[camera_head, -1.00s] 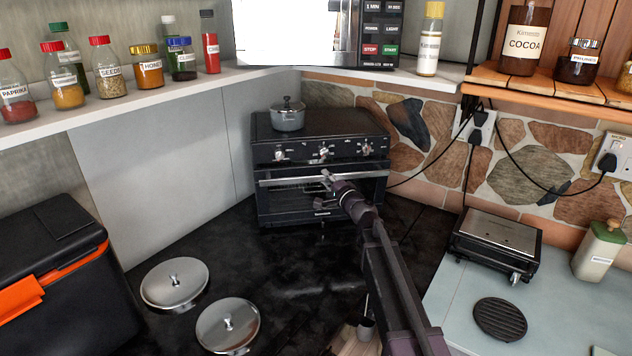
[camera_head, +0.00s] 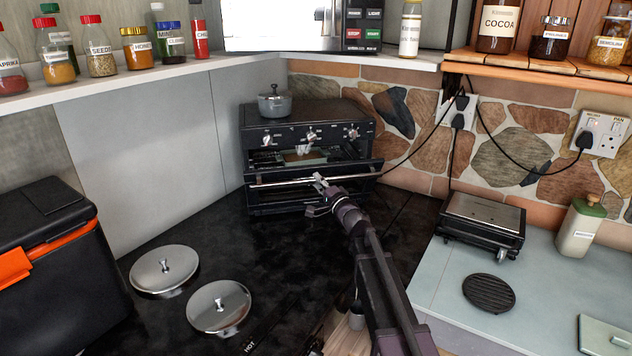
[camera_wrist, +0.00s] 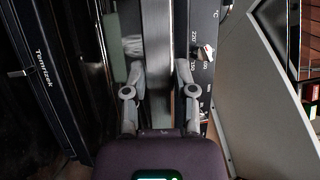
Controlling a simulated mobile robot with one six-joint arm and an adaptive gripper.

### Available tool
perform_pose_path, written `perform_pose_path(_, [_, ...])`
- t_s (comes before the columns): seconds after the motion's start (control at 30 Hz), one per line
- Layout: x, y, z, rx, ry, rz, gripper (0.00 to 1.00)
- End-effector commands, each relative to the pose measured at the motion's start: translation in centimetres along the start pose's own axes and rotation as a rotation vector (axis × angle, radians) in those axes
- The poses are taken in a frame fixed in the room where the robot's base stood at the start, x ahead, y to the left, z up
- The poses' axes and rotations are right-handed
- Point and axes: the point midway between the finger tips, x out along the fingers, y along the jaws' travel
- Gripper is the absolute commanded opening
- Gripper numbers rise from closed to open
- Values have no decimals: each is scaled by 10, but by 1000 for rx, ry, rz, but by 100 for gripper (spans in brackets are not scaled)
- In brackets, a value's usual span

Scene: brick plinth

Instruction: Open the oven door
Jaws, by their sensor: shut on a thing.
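The black toaster oven (camera_head: 365,115) stands on the dark counter in the corner. Its door (camera_head: 275,196) is partly open, tilted forward at the top, and the lit inside shows above it. The silver handle bar (camera_head: 280,182) runs along the door's top edge. My gripper (camera_head: 320,181) is shut on this handle, right of its middle. In the wrist view my gripper (camera_wrist: 160,80) has one finger on each side of the bar (camera_wrist: 161,40). The lower front of the door is partly hidden behind my gripper.
A small grey pot (camera_head: 275,105) sits on top of the oven. Two metal lids (camera_head: 164,270) lie on the dark counter at front left. A black and orange box (camera_head: 50,270) stands at far left. A contact grill (camera_head: 484,222) stands at right.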

Motion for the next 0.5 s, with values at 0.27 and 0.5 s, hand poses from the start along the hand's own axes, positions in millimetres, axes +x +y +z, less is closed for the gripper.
perform_pose_path(0.27, [-34,27,12,-1,4,2,0])
perform_pose_path(0.5, [-58,51,21,0,5,2,0])
